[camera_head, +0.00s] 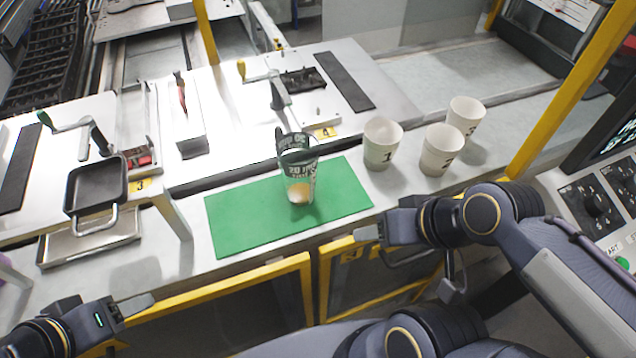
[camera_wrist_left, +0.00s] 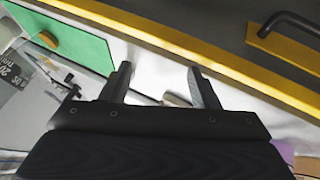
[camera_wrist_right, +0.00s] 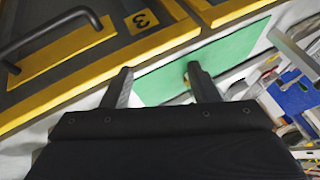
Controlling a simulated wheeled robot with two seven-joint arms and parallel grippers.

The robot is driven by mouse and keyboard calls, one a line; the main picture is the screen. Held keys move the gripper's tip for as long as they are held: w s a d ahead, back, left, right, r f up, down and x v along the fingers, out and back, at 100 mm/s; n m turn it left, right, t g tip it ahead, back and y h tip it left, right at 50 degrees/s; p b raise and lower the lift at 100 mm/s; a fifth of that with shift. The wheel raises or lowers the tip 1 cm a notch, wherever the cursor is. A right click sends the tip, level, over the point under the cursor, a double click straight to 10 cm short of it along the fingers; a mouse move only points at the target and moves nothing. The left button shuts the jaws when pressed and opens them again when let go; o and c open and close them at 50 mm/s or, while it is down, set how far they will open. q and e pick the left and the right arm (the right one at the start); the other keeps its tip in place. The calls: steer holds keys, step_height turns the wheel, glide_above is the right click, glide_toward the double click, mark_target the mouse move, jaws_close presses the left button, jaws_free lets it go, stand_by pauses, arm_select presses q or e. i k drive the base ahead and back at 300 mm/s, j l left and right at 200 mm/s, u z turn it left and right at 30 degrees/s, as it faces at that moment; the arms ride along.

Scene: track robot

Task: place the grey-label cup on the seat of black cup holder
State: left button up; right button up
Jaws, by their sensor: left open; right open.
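The grey-label cup (camera_head: 300,180) stands upright on a green mat (camera_head: 235,222). It is a clear cup with dark grey lettering and an orange-brown bottom. It also shows at the left edge of the left wrist view (camera_wrist_left: 12,80). My left gripper (camera_head: 120,322) is open and empty at the lower left, apart from the cup. My right gripper (camera_head: 380,248) is open and empty in front of the mat's right end, also apart from the cup. A black square holder with a handle (camera_head: 97,189) is at the left; I cannot tell whether it is the cup holder.
White paper cups (camera_head: 381,145) stand right of the mat. Metal fixtures with a lever (camera_head: 277,92) and black parts (camera_head: 303,78) are behind it. Yellow posts (camera_head: 560,95) and a control panel (camera_head: 600,205) bound the right. Bare counter (camera_head: 350,155) surrounds the mat.

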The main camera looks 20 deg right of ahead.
mark_target(298, 78)
steer(key=k+j+z, duration=0.1)
steer(key=k+z, duration=0.5)
steer(key=z, duration=1)
